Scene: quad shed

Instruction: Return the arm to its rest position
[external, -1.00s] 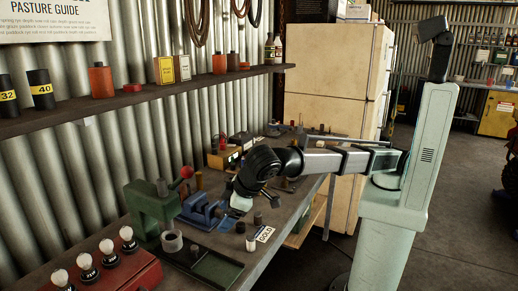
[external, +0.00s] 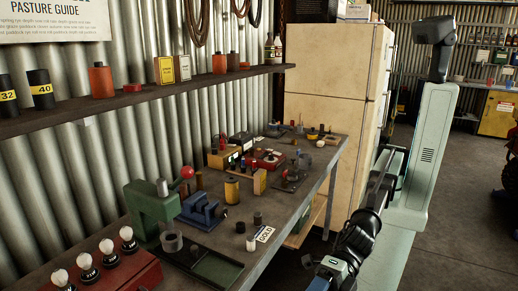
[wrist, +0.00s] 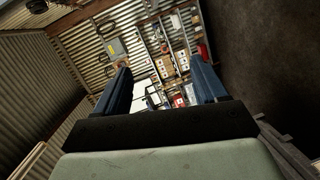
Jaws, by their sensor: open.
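My gripper (wrist: 162,82) shows in the wrist view with its two blue fingers wide apart and nothing between them. In the external view my arm is folded low beside its pale green column, off the bench's right edge. The wrist points down towards the bottom of the picture, and the fingertips are cut off or too small to make out there.
The workbench (external: 222,240) carries a green press (external: 152,208), a blue vise (external: 199,209), a red block with several bulbs (external: 110,272) and a HOLD card (external: 264,234). A cream fridge (external: 335,75) stands behind. Concrete floor (external: 450,240) is open at right.

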